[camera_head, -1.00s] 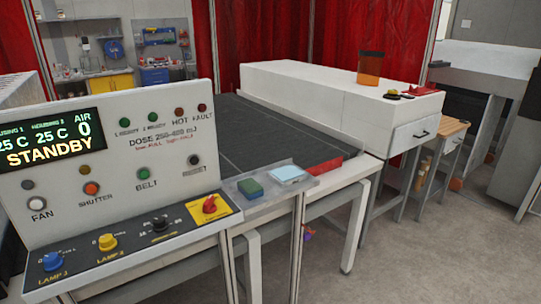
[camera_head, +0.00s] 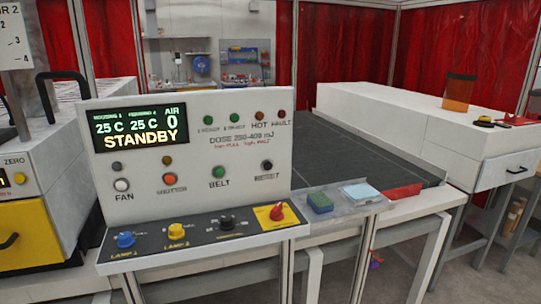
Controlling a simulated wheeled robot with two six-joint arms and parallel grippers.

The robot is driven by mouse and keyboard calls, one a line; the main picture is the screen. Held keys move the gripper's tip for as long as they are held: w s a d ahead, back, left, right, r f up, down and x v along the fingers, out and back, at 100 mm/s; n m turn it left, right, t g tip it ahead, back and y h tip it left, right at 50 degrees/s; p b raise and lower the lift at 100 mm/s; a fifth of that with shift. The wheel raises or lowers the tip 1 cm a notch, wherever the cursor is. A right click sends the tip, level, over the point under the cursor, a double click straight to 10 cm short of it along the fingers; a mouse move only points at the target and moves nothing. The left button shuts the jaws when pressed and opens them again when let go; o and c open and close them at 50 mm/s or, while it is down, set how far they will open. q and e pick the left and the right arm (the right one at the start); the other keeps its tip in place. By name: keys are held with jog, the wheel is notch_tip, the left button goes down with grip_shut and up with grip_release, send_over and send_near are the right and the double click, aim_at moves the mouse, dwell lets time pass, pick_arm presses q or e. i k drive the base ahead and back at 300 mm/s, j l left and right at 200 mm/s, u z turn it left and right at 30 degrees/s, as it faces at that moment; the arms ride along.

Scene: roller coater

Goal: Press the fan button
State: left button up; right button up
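The fan button (camera_head: 121,185) is a round white button on the left of the upright control panel (camera_head: 240,160), above the word FAN. The display (camera_head: 138,129) reads STANDBY, 25 C twice and AIR 0. Neither of my grippers shows in the head view.
A sloped ledge below holds a blue knob (camera_head: 125,240), a yellow knob (camera_head: 177,231), a black knob (camera_head: 227,221) and a red switch (camera_head: 277,211). A machine with a black handle (camera_head: 60,92) stands close on the left. A dark conveyor belt (camera_head: 375,146) runs behind. Floor is clear at lower right.

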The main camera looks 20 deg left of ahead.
aim_at(121, 185)
jog(key=u, duration=1.45)
